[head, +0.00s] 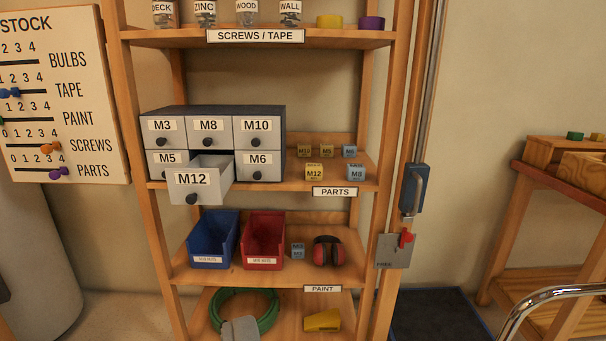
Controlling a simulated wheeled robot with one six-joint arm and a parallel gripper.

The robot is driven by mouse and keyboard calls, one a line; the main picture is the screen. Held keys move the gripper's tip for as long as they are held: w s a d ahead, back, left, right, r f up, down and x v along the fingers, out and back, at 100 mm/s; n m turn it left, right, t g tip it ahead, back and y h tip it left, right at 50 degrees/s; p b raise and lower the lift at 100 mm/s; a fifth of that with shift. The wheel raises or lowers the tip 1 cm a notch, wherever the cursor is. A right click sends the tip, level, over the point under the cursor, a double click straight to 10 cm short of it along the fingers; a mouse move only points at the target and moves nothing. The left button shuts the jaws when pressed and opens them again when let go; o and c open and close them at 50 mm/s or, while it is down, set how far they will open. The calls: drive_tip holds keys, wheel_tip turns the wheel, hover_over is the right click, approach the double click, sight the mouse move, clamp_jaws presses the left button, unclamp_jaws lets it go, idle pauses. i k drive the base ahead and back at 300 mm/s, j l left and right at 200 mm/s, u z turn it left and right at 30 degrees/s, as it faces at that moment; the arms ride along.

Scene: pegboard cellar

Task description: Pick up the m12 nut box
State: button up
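The M12 nut box (314,173) is a small yellow box with an M12 label. It stands upright at the front of the parts shelf (290,186), right of the drawer cabinet. A blue M8 box (356,174) stands to its right, with a gap between them. Behind stand a yellow M10 box (304,151), a yellow M5 box (327,152) and a blue box (349,151), probably M8. My gripper does not show in this view.
The M12 drawer (192,185) is pulled out of the cabinet (212,112). Below are a blue bin (212,246), a red bin (263,246), a small blue box (298,250) and red earmuffs (328,252). A chrome rail (545,303) curves at lower right.

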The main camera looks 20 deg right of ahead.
sight(313, 172)
drive_tip(key=i+l+z, duration=0.15)
drive_tip(key=i+z, duration=0.15)
drive_tip(key=i, duration=0.45)
drive_tip(key=i+z, duration=0.3)
drive_tip(key=i, duration=0.45)
